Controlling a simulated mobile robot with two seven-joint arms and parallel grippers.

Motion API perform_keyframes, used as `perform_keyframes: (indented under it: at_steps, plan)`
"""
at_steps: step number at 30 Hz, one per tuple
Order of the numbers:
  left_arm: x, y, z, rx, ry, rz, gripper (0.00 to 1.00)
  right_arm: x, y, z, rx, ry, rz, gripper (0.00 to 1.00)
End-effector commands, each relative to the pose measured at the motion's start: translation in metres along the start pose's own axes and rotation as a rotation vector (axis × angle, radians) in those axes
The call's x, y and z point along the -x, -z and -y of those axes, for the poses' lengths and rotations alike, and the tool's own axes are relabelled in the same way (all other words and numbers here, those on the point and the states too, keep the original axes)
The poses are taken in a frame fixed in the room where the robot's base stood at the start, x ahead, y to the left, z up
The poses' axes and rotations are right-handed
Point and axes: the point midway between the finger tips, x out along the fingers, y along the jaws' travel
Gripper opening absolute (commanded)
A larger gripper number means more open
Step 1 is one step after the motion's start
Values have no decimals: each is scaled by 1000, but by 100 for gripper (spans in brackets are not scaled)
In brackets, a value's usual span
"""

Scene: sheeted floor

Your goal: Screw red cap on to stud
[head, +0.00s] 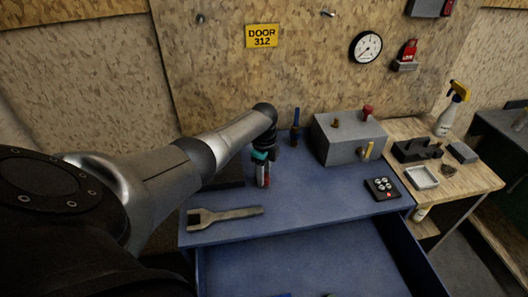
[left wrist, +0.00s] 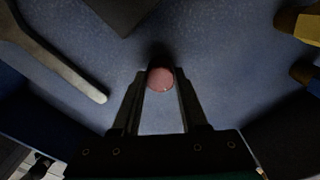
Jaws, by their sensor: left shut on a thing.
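My left gripper (head: 263,184) is low over the blue worktop, pointing down. In the left wrist view its fingers (left wrist: 160,90) are shut on a round red cap (left wrist: 160,79), seen from above between the fingertips. I cannot tell whether the cap touches the worktop. A grey box (head: 348,140) stands to the right at the back of the worktop. It carries a short brass piece (head: 335,123), which may be the stud, and a red knob (head: 367,112) on top. My right gripper is not in view.
A large grey wrench (head: 225,216) lies at the front left. A screwdriver (head: 295,128) stands behind my gripper. A dark button pad (head: 382,188) lies at the right. An open blue drawer (head: 300,268) is below. The worktop's middle is clear.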

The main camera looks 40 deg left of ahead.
Motion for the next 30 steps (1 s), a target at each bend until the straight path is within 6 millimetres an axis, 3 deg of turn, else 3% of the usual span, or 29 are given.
perform_keyframes:
  at_steps: [12, 22, 23, 30]
  plan:
    - [-2, 0, -1, -488, -4, 0, 0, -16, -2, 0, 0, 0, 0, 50]
    - [0, 0, -1, -541, -5, -1, 0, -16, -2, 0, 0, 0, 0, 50]
    - [0, 0, -1, -541, -5, -1, 45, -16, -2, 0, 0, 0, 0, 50]
    - [0, 0, -1, -540, -4, -1, 72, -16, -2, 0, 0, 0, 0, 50]
